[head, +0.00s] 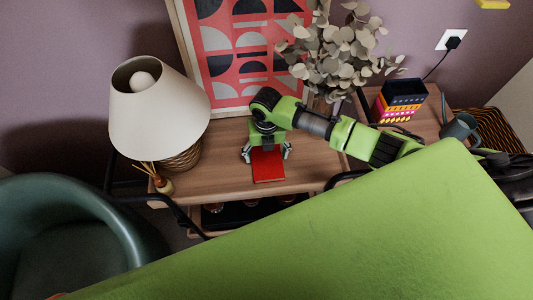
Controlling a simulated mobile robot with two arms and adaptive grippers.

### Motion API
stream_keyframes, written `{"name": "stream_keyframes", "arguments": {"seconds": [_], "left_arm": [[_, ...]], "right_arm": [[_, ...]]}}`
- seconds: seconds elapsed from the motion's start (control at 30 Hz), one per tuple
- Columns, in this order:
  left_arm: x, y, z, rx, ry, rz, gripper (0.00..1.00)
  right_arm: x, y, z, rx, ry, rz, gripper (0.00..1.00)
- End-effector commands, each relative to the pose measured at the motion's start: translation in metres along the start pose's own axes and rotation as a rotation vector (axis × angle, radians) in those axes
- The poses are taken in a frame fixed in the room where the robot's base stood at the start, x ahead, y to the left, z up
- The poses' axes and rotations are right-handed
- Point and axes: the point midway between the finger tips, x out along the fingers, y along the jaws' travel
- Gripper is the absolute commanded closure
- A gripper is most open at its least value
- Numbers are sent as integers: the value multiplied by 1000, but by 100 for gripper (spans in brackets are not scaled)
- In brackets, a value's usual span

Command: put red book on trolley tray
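The red book (268,167) is over the wooden top tray (221,182) of a black-framed trolley, right of the lamp. I cannot tell whether it rests on the wood or is slightly above it. My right gripper (267,153) points down over the book's far part, its fingers spread wide on either side of it. Contact between fingers and book is too small to make out. My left gripper is not in view.
A cream lamp (160,108) and a reed diffuser (164,185) stand left on the tray. A framed print (225,55) and dried leaves (340,50) are behind. A second wooden surface on the right holds patterned boxes (399,100). A green chair (60,240) is front left.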

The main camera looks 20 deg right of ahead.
Motion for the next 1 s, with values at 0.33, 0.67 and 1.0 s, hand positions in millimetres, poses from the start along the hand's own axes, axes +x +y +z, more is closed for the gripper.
{"name": "stream_keyframes", "arguments": {"seconds": [0.33,0.67,1.0], "left_arm": [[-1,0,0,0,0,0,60],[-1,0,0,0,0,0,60],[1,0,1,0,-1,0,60]], "right_arm": [[-1,0,0,0,0,1,16],[-48,0,2,-1,-5,3,16],[-111,1,1,0,-2,2,16]]}}
